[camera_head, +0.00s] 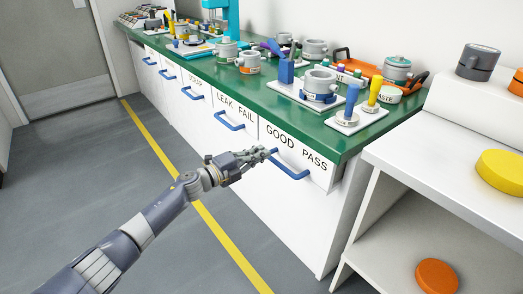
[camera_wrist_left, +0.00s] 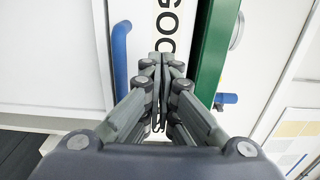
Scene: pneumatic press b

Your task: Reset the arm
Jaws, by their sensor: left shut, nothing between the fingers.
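My left arm reaches in from the left in the head view. Its gripper (camera_head: 262,157) is shut and empty, in front of the drawer marked GOOD PASS (camera_head: 310,157), near the left end of that drawer's blue handle (camera_head: 290,172). In the left wrist view the gripper (camera_wrist_left: 160,62) has its fingers together, pointing at the drawer front, with the blue handle (camera_wrist_left: 121,60) to the left of the fingers. I cannot tell in the head view whether the fingertips touch the handle. My right gripper is not in view.
A green bench top (camera_head: 240,82) carries several pots, stands and tools above the drawers. A white shelf unit (camera_head: 430,140) stands at the right with yellow and orange discs. The grey floor (camera_head: 80,160) with a yellow line is clear at the left.

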